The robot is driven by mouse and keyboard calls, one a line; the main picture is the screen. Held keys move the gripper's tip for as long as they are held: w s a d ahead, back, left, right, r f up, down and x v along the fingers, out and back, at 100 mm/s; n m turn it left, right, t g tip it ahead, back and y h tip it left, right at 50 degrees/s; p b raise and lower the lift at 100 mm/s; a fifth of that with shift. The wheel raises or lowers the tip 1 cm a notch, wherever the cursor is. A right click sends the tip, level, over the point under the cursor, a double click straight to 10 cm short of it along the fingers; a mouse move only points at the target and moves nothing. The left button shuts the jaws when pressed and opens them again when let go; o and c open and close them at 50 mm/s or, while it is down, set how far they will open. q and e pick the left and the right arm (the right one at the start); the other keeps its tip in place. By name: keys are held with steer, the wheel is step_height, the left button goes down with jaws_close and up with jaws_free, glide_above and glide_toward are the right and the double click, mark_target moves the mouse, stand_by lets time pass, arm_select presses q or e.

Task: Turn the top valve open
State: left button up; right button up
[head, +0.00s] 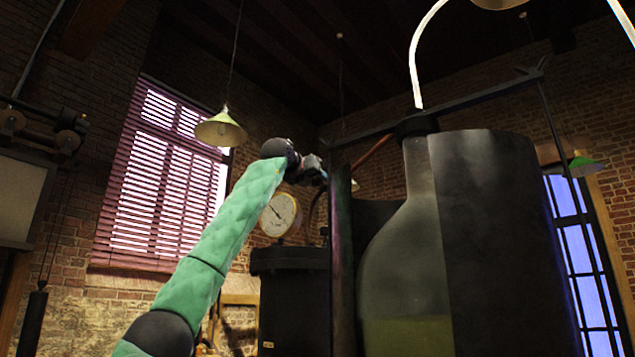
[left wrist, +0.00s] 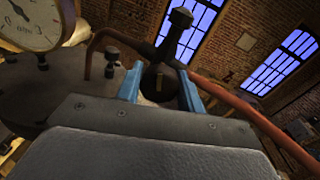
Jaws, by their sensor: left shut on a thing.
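The top valve (left wrist: 176,34) is a dark fitting with a black, knob-ended handle, at the upper middle of the left wrist view. My left gripper (left wrist: 160,70) has its two blue fingers on either side of the valve's dark lower part and is shut on it. The handle sticks up beyond the fingertips. In the head view my left gripper (head: 312,172) is at the end of the green-sleeved arm, beside the large dark vessel's upper left edge. The valve cannot be made out there. My right gripper is not in view.
A reddish pipe (left wrist: 235,100) runs close past the valve. A round gauge (head: 280,214) stands on a black tank (head: 290,290) below the gripper. A large jar (head: 410,260) with a dark casing (head: 500,230) fills the right. A lamp (head: 220,130) hangs left of the gripper.

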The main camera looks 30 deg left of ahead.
arm_select(q)
steer(key=n, duration=0.2)
steer(key=shift+n, duration=0.4)
steer(key=n, duration=0.4)
steer(key=shift+g+h+b, duration=0.3)
steer(key=shift+b, duration=0.1)
steer(key=n, duration=0.2)
steer(key=shift+n, duration=0.4)
steer(key=n, duration=0.2)
steer(key=shift+f+n+h+b, duration=0.1)
steer(key=shift+n+h+b, duration=0.2)
steer(key=shift+n+b, duration=0.1)
steer(key=shift+n, duration=0.5)
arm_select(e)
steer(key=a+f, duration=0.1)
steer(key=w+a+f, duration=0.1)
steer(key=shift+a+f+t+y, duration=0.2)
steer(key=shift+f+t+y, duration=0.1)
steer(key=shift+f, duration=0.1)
arm_select(q)
steer(key=shift+w, duration=0.1)
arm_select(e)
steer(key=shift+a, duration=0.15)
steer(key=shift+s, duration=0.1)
arm_select(q)
steer(key=o, duration=1)
steer(key=shift+a, duration=0.1)
